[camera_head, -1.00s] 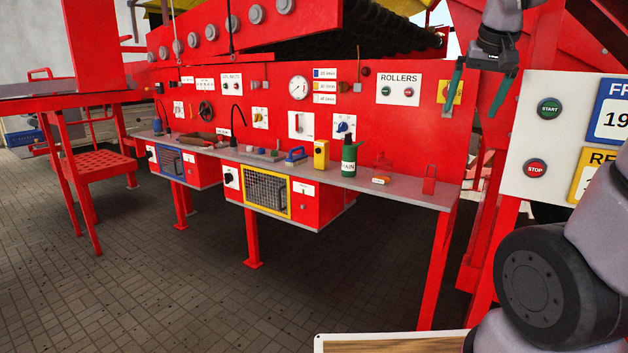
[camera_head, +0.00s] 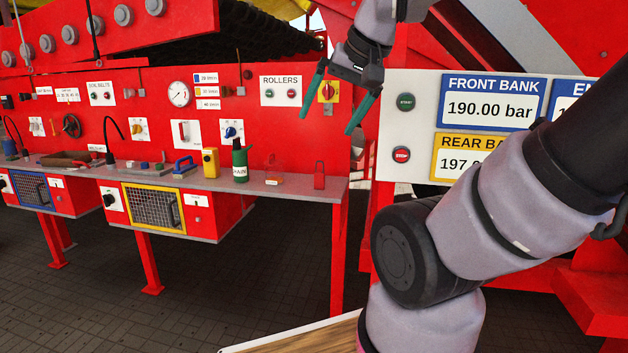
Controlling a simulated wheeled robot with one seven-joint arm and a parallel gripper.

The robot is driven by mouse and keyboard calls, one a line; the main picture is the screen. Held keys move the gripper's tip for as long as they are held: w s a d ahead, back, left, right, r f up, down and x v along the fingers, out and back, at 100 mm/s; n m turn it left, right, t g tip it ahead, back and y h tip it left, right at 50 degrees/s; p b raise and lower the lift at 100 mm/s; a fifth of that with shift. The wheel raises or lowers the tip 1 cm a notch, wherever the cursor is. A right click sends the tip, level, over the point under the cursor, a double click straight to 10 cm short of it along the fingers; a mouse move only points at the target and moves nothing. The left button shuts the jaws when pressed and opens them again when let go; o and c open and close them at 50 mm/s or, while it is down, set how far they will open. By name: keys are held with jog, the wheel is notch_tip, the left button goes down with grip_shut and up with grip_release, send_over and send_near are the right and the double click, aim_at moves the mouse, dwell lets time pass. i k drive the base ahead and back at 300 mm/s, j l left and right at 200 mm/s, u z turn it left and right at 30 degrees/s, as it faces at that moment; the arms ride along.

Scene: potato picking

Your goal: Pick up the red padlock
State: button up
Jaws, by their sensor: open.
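The red padlock (camera_head: 319,180) stands upright near the right end of the grey shelf (camera_head: 215,184), against the red machine front. It is a small red block with a thin loop on top. My gripper (camera_head: 331,113) hangs above and slightly right of it in the picture, with two green fingers spread apart and nothing between them. The gripper is clear of the padlock and the shelf.
A white panel with pressure readings (camera_head: 420,98) stands right of the gripper. Open floor lies in front.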

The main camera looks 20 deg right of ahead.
aim_at(319, 178)
jog(key=i+j+z, duration=0.1)
jog(key=z, duration=0.65)
jog(key=i+j+z, duration=0.1)
jog(key=j+z, duration=0.35)
jog(key=j, duration=0.2)
jog(key=j+z, duration=0.45)
jog(key=j, duration=1)
jog(key=k+j+z, duration=0.1)
jog(key=j, duration=0.75)
